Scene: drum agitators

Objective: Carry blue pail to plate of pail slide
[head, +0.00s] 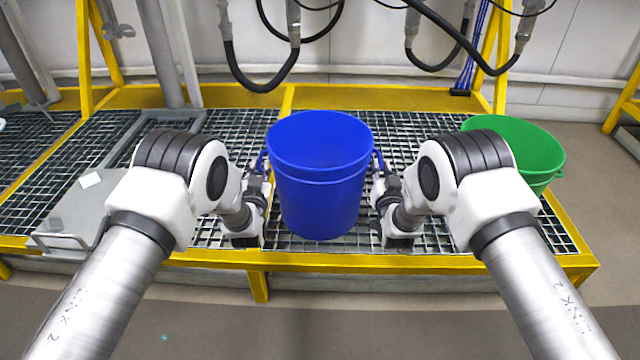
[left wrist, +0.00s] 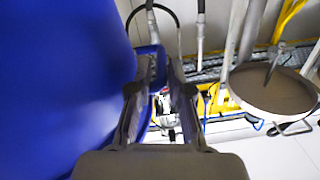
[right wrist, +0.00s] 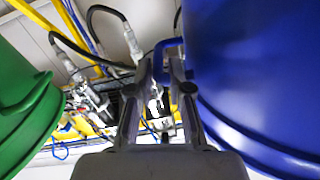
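The blue pail (head: 320,180) stands upright between my two grippers, above the front part of the grating. Whether its base touches the grating cannot be told. My left gripper (head: 262,180) is at its left side; in the left wrist view the fingers (left wrist: 162,65) close around a blue side piece of the pail. My right gripper (head: 379,180) is at its right side; in the right wrist view its fingers (right wrist: 162,68) close around the blue piece there. A flat grey plate (head: 85,205) with a front handle, seemingly the slide's plate, lies bare at left, partly behind my left arm.
A green pail (head: 535,150) stands at the right, partly behind my right arm. The yellow-edged grating (head: 235,130) is open behind the blue pail. Black hoses (head: 262,85) hang at the back. Grey rails (head: 165,118) run behind the plate.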

